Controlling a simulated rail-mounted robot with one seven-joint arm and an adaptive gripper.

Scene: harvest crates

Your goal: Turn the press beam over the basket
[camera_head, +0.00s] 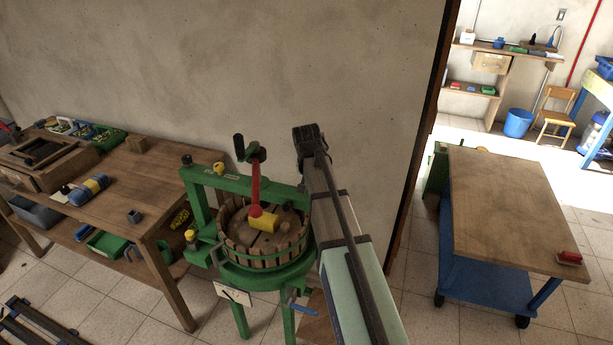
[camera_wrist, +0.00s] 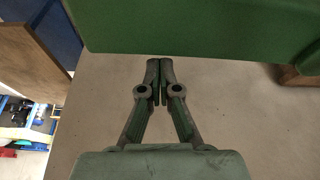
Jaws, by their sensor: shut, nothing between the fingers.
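The green press (camera_head: 237,283) stands beside the bench, with a round slatted wooden basket (camera_head: 240,256). The green press beam (camera_head: 232,181) runs from a post at the left toward the right, across the far side of the basket in the head view. I cannot tell how much of it lies over the basket. A red screw with a dark crank handle (camera_head: 240,148) stands upright above a yellow block (camera_head: 263,221). My gripper (camera_wrist: 160,63) is shut and empty in the wrist view, just below a broad green surface there, perhaps the beam. In the head view my arm hides the press's right side.
A wooden bench (camera_head: 155,172) holding crates and a blue-and-yellow item stands left of the press. A wall rises close behind. A wood-topped blue cart (camera_head: 510,210) stands at the right, with tiled floor around it.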

